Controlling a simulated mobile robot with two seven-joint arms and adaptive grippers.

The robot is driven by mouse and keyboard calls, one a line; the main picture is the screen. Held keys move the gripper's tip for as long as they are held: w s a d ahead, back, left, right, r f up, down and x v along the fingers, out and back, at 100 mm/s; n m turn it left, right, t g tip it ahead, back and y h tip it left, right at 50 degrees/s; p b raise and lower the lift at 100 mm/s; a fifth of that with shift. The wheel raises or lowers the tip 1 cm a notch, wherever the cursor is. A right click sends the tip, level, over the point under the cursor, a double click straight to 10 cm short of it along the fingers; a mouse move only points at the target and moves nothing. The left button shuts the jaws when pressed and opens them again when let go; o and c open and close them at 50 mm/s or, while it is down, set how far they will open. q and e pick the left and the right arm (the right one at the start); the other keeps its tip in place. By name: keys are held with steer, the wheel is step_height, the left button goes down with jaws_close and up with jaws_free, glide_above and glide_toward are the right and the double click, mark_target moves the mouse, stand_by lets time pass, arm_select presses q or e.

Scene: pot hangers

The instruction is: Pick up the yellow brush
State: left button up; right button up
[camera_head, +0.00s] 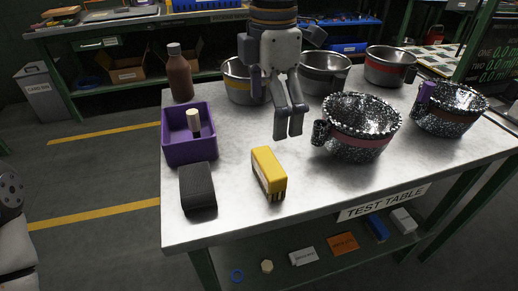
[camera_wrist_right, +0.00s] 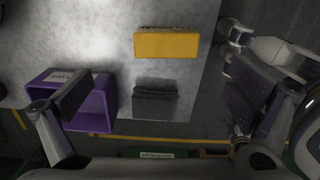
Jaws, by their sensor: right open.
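The yellow brush (camera_head: 269,170) lies on the grey table near its front edge, with dark bristles showing at its near end. In the right wrist view the brush (camera_wrist_right: 167,44) is a yellow bar above the picture's middle. My right gripper (camera_head: 288,131) hangs above the table, beyond the brush in the head view, with its fingers pointing down. My left gripper is not in view.
A black block (camera_head: 198,187) and a purple bin (camera_head: 188,150) holding a pale peg stand left of the brush. A brown bottle (camera_head: 179,75) stands behind. A speckled pot (camera_head: 358,128) is at right, with several other pots around. The table (camera_head: 225,220) is clear in front of the brush.

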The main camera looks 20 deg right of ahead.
mark_target(269, 162)
steer(key=f, duration=0.8)
steer(key=s+f, duration=0.1)
steer(key=f, duration=0.3)
steer(key=shift+a, duration=0.15)
steer(key=c, duration=1.1)
